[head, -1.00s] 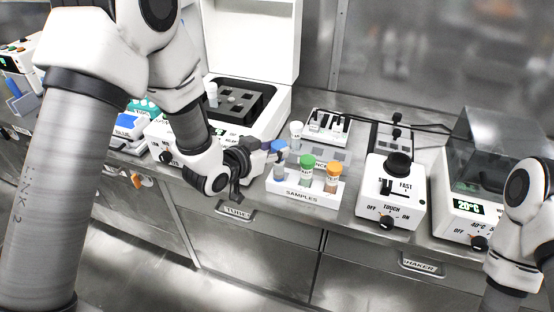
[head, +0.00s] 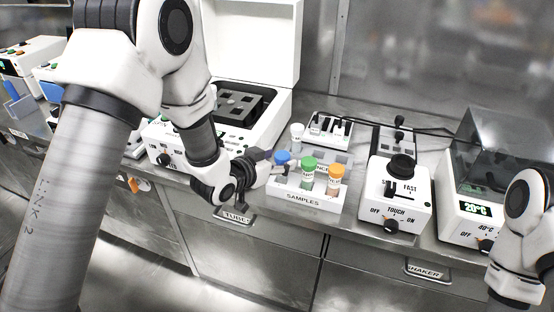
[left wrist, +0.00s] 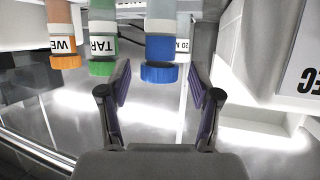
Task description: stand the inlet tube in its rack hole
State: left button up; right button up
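The blue-capped tube (head: 283,158) stands upright at the left end of the white SAMPLES rack (head: 303,199), its cap about level with its neighbours. I cannot read the word inlet on any tube. My left gripper (head: 268,168) is beside the blue-capped tube. Its fingers (left wrist: 160,88) are spread, one to each side of the blue cap, with gaps. The hole under the tube is hidden. My right gripper is out of view.
A green-capped tube (head: 309,172) and an orange-capped tube (head: 335,180) stand close by in the same rack. A white-capped tube (head: 297,137) stands behind. A touch mixer (head: 397,200) is to the right. An open-lidded instrument (head: 270,120) is behind my left arm.

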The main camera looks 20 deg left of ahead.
pick_arm(q)
jog(key=shift+r, duration=0.3)
jog(key=p+v, duration=0.8)
jog(key=v, duration=0.4)
jog(key=s+a+f+n+g+y, duration=0.15)
jog(key=s+f+g, duration=0.5)
jog(key=f, duration=0.75)
jog(key=s+a+f+n+g+y, duration=0.1)
jog(key=s+f+g, duration=0.2)
jog(key=s, duration=0.6)
jog(key=s+f+n+g+y, duration=0.2)
jog(key=s+f+g, duration=0.1)
jog(key=s+f, duration=0.5)
jog(key=shift+s+a+f, duration=0.3)
jog(key=shift+s+a, duration=0.05)
jog(key=shift+s, duration=0.4)
jog(key=shift+w, duration=0.15)
